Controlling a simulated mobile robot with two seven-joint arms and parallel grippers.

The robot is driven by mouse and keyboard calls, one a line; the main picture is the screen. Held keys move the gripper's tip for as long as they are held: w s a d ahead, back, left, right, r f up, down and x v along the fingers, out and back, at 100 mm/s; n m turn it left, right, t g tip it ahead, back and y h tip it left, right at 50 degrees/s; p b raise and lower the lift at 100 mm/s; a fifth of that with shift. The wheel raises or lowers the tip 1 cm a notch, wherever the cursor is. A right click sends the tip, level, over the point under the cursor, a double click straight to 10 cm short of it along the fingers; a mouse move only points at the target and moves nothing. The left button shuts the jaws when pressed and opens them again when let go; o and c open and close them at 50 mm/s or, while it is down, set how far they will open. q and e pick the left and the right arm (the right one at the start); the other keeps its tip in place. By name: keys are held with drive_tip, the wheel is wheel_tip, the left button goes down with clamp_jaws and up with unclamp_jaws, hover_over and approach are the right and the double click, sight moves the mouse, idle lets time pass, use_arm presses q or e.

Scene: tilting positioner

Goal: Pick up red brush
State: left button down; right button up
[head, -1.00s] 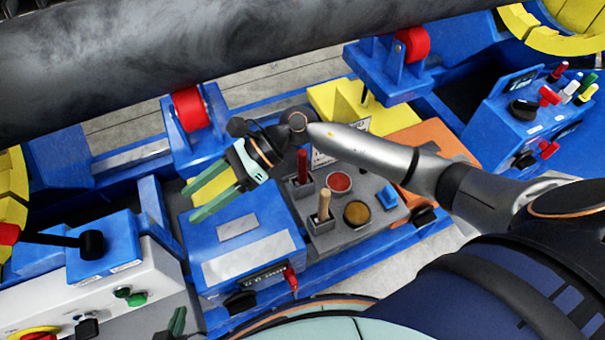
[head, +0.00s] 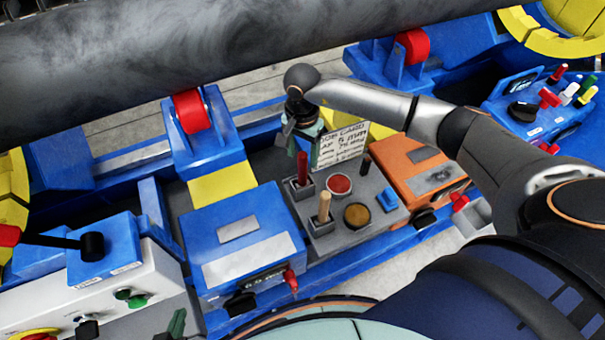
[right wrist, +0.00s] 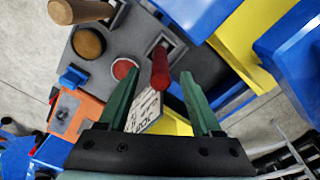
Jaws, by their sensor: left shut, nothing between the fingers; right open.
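The red brush (head: 302,167) stands upright in a grey holder on the grey tray, left of a white written card. In the right wrist view the red brush (right wrist: 160,68) shows near the gap between the fingertips; I cannot tell if they touch it. My right gripper (right wrist: 158,76) is open with nothing held. In the head view its wrist hangs behind the card, its fingers mostly hidden. My left gripper (head: 177,322) shows only as dark green fingertips at the bottom edge, shut and empty, far from the brush.
A wooden-handled tool (head: 325,204) stands in front of the red brush. A red round pot (head: 339,184), a brown round pot (head: 357,215) and a blue block (head: 387,199) are on the tray. The card (head: 341,146) stands close by. An orange box (head: 425,172) is right, a blue box (head: 240,240) left.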

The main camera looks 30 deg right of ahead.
sight(303, 166)
wheel_tip(303, 166, down, 5)
drive_tip(key=shift+f+p, duration=0.2)
drive_tip(key=shift+p, duration=0.15)
drive_tip(key=shift+d, duration=0.1)
clamp_jaws()
idle(0.3)
